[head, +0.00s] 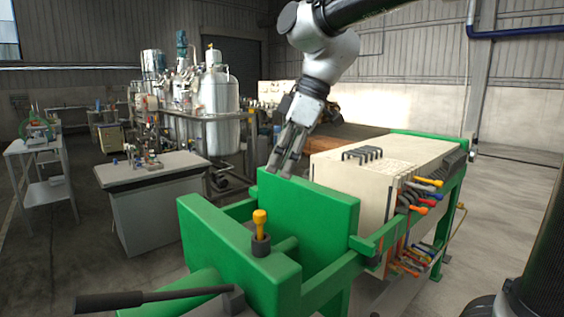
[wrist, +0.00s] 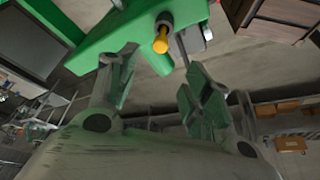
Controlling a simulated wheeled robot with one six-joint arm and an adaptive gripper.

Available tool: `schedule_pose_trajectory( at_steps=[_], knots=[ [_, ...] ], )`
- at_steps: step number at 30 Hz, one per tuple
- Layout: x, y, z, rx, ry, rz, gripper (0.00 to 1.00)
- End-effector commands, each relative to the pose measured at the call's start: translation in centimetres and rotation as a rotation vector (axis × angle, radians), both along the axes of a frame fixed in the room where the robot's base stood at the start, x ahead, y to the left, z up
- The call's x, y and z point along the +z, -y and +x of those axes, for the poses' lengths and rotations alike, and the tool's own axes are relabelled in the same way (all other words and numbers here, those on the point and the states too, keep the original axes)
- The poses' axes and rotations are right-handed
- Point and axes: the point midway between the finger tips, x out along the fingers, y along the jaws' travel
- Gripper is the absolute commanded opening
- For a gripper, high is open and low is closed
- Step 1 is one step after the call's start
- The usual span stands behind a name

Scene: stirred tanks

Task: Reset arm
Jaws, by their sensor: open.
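My gripper (head: 286,152) hangs from my arm in the upper middle of the head view, fingers pointing down. It is just above or in front of the upright green plate of the green bench (head: 310,212); the exact gap cannot be told. In the wrist view my gripper (wrist: 155,90) shows two fingers spread apart with nothing between them. A yellow-topped handle (head: 260,222) stands upright in a dark collar on the green bench, left of and nearer than the gripper. The yellow handle also shows in the wrist view (wrist: 161,40), beyond the fingertips.
A cream box (head: 385,165) with colored-handled tools on its side sits right of the gripper. A black lever (head: 110,300) lies at the front left. A grey table (head: 152,172) and steel tanks (head: 217,105) stand behind left. Open floor lies at far right.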

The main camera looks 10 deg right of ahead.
Motion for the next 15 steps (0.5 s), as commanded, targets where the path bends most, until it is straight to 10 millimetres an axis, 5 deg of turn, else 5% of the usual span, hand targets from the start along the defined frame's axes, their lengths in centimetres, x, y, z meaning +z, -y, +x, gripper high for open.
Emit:
schedule_pose_trajectory(
  at_steps=[7, 10, 15],
  knots=[
    [0.0, 0.0, 0.3, -0.108, -0.032, 0.008, 0.50],
    [-2.1, 1.2, 0.0, -0.271, -0.092, -0.023, 0.50],
    [-5.6, 9.1, -3.3, -0.674, -0.149, -0.077, 0.50]
  ],
)
